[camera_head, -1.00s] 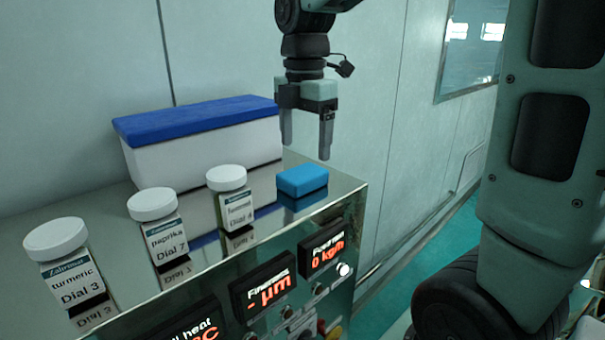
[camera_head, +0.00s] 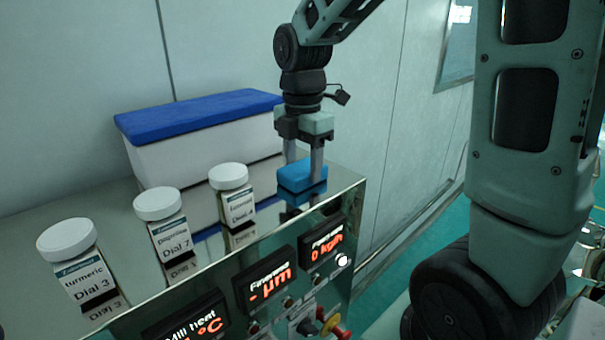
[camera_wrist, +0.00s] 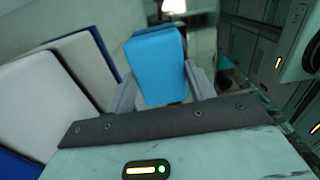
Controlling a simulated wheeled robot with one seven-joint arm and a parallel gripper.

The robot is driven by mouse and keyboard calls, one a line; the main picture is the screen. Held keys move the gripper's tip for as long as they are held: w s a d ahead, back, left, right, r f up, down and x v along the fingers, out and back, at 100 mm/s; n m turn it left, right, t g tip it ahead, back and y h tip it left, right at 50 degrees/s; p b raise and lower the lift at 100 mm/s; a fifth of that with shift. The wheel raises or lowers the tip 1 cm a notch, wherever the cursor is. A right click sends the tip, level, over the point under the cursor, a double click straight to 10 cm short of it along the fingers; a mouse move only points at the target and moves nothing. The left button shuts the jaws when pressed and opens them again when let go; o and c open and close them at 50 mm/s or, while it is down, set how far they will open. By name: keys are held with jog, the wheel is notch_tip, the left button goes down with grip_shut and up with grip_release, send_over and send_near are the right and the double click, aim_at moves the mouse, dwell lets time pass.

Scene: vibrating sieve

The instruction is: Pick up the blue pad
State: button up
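The blue pad (camera_head: 299,177) is a small block at the right end of the shiny machine top, near its front edge. It appears to rest on that top, with its reflection below it. The lower part of the far finger is hidden by the pad.
A white box with a blue lid (camera_head: 205,116) stands behind the pad, to its left. Red displays (camera_head: 265,283) and knobs line the machine's front. A wall is behind.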

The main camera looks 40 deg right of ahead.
aim_at(303, 167)
notch_tip(303, 167, up, 10)
jog(key=b, duration=0.3)
jog(key=shift+o, duration=1.2)
jog(key=shift+c, duration=0.7)
